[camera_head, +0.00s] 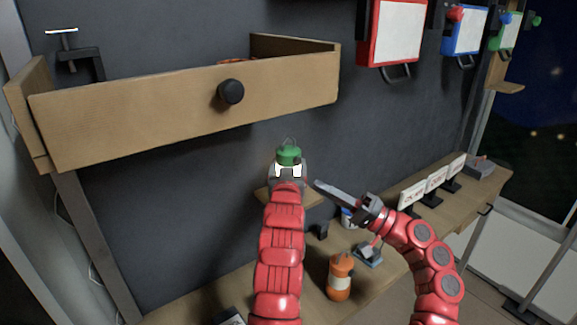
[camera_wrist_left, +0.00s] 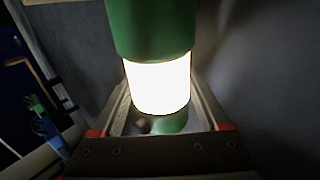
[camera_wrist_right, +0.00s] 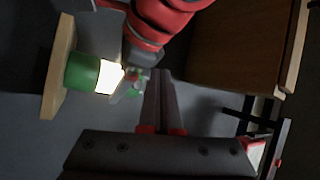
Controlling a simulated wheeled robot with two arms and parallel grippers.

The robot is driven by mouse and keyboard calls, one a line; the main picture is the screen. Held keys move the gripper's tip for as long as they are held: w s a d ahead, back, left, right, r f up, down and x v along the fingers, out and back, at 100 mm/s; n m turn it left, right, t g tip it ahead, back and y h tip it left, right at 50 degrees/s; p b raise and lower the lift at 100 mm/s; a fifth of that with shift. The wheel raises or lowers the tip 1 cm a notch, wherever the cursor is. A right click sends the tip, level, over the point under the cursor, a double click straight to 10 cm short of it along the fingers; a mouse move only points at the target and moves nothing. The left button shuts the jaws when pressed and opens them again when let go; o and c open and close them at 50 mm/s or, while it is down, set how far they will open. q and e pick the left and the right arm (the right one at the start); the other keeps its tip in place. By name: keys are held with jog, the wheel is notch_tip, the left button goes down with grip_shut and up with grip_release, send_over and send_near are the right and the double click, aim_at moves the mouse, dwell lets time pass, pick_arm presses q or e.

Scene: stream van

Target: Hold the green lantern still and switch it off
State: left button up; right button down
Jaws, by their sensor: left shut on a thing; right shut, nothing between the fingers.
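The green lantern (camera_head: 288,155) has a green cap with a wire handle and a glowing white body, so its light is on. My left gripper (camera_head: 289,172) is shut around it. In the left wrist view the lit body (camera_wrist_left: 157,82) sits between the fingers. The lantern also shows in the right wrist view (camera_wrist_right: 80,72), beside a small wooden shelf (camera_wrist_right: 58,65). My right gripper (camera_head: 318,184) is shut and empty, to the right of the lantern and apart from it. I cannot make out a switch.
A wooden drawer (camera_head: 180,115) with a black knob juts out at upper left. An orange lantern (camera_head: 340,277) stands on the workbench (camera_head: 385,285) below. Several small signs (camera_head: 412,195) stand along the bench at right. Red (camera_head: 397,32) and blue (camera_head: 463,32) framed panels hang above.

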aim_at(298, 161)
jog(key=w+a+r+m+y, duration=0.1)
jog(key=w+a+m+y, duration=0.1)
jog(key=w, duration=0.5)
jog(key=shift+a+m, duration=0.4)
jog(key=shift+r, duration=0.1)
dwell(2.0)
jog(key=shift+w+a, duration=0.3)
jog(key=shift+w, duration=0.1)
jog(key=shift+y, duration=0.3)
jog(key=shift+s+d, duration=0.25)
jog(key=shift+s, duration=0.2)
